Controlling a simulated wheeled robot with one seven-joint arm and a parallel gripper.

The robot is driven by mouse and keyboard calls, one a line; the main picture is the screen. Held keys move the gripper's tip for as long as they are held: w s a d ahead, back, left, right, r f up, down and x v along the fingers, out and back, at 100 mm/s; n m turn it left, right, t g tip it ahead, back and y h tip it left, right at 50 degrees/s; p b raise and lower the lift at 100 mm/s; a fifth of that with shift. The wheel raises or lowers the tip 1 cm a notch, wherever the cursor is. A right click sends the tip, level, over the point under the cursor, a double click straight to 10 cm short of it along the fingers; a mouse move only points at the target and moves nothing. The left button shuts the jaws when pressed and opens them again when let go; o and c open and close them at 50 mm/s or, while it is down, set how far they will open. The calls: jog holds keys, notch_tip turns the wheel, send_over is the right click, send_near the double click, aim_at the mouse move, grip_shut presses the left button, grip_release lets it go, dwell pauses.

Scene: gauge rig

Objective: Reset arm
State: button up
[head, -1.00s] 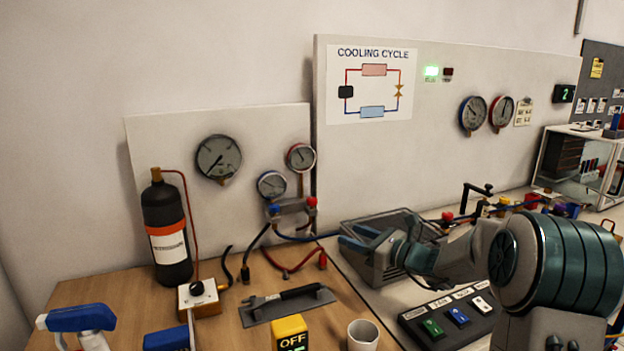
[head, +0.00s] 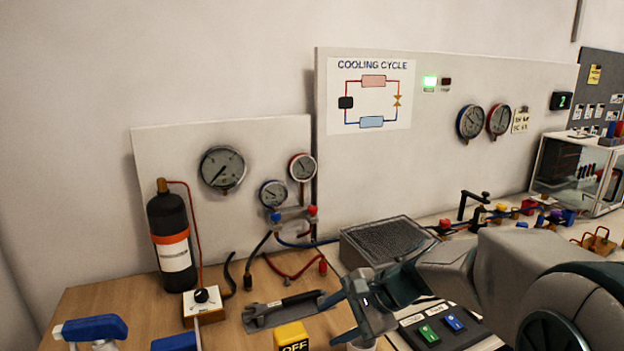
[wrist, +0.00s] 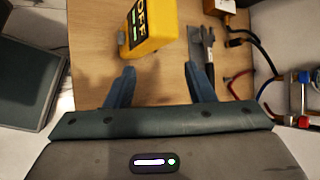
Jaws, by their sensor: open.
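My gripper (head: 338,318) is open and empty in the lower middle of the head view, over the front part of the bench. In the wrist view, its two blue fingers (wrist: 159,72) are spread apart over bare wood with nothing between them. A yellow block marked OFF (head: 292,337) stands left of the gripper in the head view. It also shows in the wrist view (wrist: 152,28), just beyond the left finger. My forearm reaches in from the right, and the gripper mostly hides a white cup seen earlier.
A wrench (head: 285,304) lies on a grey mat behind the gripper. A mesh-topped tray (head: 385,240) stands further back. A button panel (head: 440,330) is right of the gripper. A black cylinder (head: 170,240), hoses and a gauge manifold stand at the back left.

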jog(key=s+d+r+n+h+p, duration=0.1)
jog(key=s+d+n+h+p, duration=0.2)
jog(key=s+d+n+h, duration=0.5)
jog(key=s+d+n, duration=0.2)
jog(key=s+n, duration=0.1)
jog(key=s, duration=0.3)
jog(key=shift+s+d, duration=0.3)
